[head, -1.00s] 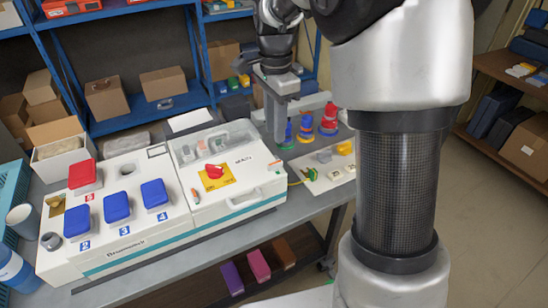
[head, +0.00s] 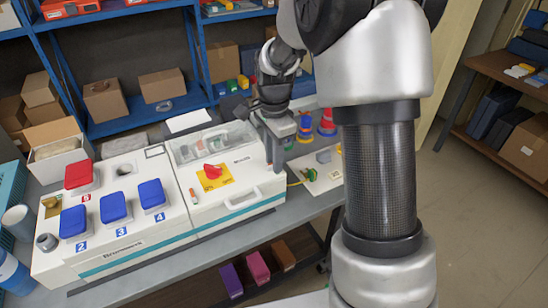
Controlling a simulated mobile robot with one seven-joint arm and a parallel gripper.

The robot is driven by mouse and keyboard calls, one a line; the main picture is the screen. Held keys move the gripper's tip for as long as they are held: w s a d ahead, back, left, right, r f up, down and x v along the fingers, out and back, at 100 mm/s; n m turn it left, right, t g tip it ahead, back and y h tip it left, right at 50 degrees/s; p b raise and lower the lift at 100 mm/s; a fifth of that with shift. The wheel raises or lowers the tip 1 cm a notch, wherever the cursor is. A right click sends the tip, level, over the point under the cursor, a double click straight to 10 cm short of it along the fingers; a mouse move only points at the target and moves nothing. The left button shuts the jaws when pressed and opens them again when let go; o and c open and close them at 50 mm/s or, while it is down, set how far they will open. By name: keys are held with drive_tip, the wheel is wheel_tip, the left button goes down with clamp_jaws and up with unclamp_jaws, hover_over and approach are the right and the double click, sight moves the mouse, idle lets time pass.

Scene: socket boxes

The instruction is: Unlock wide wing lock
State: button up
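A small pale board (head: 328,178) lies on the bench right of the white machine. It carries a green key-like piece (head: 310,174), a grey block (head: 323,157) and a yellow piece partly behind my arm. Which of these is the wide wing lock, I cannot tell. My gripper (head: 278,165) points down at the machine's right edge, left of the board and apart from the green piece. Its fingers are seen edge-on, so their gap is unclear.
The white machine (head: 240,180) has a clear lid and handle. A panel (head: 120,235) with several blue and red covered boxes adjoins it at left. Coloured ring stacks (head: 327,124) stand behind my gripper. Blue shelving with cartons (head: 162,85) is at the back.

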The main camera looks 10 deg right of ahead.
clamp_jaws()
drive_tip(key=shift+n, duration=0.4)
drive_tip(key=n, duration=0.3)
drive_tip(key=shift+r+p, duration=0.1)
drive_tip(key=shift+p, duration=0.3)
drive_tip(key=n, duration=0.4)
drive_tip(key=shift+n+p, duration=0.3)
drive_tip(key=shift+p, duration=0.1)
drive_tip(key=n, duration=0.4)
drive_tip(key=shift+p, duration=0.35)
drive_tip(key=n, duration=0.5)
drive_tip(key=shift+p, duration=0.4)
drive_tip(key=shift+n, duration=0.4)
